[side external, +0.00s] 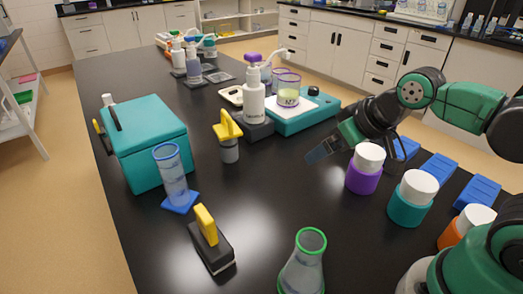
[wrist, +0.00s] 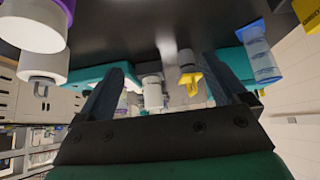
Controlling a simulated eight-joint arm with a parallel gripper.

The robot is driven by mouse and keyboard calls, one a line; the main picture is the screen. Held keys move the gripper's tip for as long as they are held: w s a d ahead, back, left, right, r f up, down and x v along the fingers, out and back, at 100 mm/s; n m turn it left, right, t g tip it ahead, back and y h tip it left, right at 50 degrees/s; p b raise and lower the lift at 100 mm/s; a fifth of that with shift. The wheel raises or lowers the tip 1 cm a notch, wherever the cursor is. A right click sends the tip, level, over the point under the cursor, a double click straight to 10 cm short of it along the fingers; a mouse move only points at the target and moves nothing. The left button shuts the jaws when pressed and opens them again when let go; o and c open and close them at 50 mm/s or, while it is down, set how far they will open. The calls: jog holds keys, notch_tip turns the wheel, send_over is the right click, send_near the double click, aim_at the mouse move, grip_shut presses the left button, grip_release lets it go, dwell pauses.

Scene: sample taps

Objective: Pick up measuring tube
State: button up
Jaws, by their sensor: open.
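The measuring tube (side external: 172,178) is a clear blue graduated cylinder, upright on a blue base on the black bench, just in front of the teal box. In the wrist view the measuring tube (wrist: 260,55) shows at the upper right, outside the fingers. My gripper (side external: 325,150) hangs over the bench right of centre, well to the right of the tube and apart from it. In the wrist view my gripper (wrist: 166,88) has its two fingers spread with nothing held between them.
A teal cool box (side external: 145,140) stands behind the tube. A yellow-handled tool (side external: 210,240) lies in front of it, and a yellow-topped item (side external: 229,140) stands to its right. A green-rimmed flask (side external: 304,265) and capped bottles (side external: 365,170) stand nearer me. The bench middle is clear.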

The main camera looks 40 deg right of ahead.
notch_tip(320, 180, up, 5)
jog(key=n+t+h, duration=0.8)
jog(key=n+h, duration=0.2)
jog(key=n, duration=1.9)
send_over(166, 165)
jog(key=v, duration=0.4)
jog(key=f, duration=0.9)
jog(key=shift+w+d, duration=0.1)
jog(key=shift+w, duration=0.15)
jog(key=shift+w+d+f, duration=0.1)
jog(key=shift+w+f, duration=0.1)
jog(key=shift+f, duration=0.05)
jog(key=shift+x, duration=2.6)
